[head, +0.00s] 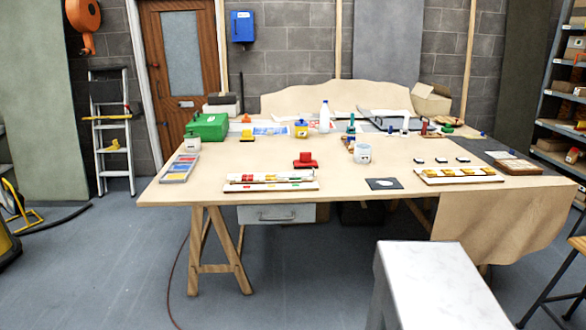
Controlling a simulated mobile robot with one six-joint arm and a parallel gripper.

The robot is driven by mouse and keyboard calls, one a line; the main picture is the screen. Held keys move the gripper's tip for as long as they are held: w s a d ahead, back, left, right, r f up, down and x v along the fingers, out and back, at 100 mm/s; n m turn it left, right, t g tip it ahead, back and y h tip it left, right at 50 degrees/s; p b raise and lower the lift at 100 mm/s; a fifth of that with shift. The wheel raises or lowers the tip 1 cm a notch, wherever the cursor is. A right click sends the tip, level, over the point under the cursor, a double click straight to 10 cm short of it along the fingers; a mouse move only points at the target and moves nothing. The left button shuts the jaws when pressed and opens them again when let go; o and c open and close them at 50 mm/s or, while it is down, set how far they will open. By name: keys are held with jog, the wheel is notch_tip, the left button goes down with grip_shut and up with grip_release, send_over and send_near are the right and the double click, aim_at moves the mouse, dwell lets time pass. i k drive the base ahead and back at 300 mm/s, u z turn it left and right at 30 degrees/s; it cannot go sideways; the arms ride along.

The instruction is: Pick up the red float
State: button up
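The red float (305,163) lies on the wooden worktable (225,205), near the middle of its top. It has a flat red base and a raised red block or handle on top. It stands clear behind the long white trays of coloured pieces (270,187). A smaller yellow float-like piece (247,136) lies farther back and to the left. My gripper is not in this view.
A white cup (362,154) stands right of the red float, with a white bottle (324,117) and green case (207,127) behind. A dark square (384,183) lies near the front edge. A pale-topped block (440,285) stands in front, right.

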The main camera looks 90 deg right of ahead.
aim_at(305, 161)
jog(key=u, duration=0.25)
jog(key=k, duration=2.2)
jog(key=z, duration=1.3)
